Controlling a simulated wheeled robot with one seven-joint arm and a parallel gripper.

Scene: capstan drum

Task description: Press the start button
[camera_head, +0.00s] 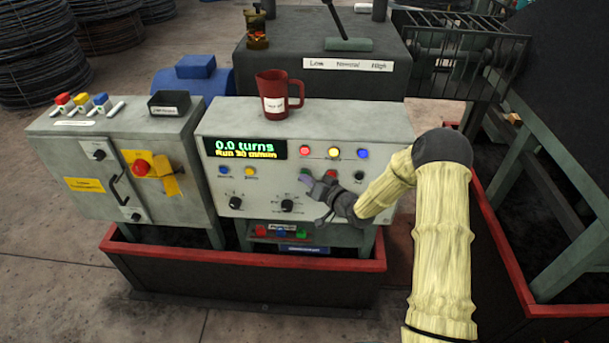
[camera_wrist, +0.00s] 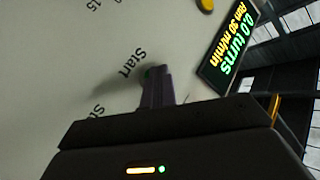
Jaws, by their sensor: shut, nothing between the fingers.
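The control box (camera_head: 210,130) has a grey panel with a lit display (camera_head: 245,148) reading "0.0 turns". My gripper (camera_head: 312,183) is shut and empty, its tips at the panel's middle right. The green start button (camera_head: 304,172) shows only in part behind the fingertips.
Red, yellow and blue lamps (camera_head: 333,153) sit above the button, with a black knob (camera_head: 359,176) to its right. Dials (camera_head: 287,205) lie lower left. A red mug (camera_head: 274,95) stands on the box top. A second grey cabinet (camera_head: 80,190) stands to the left.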

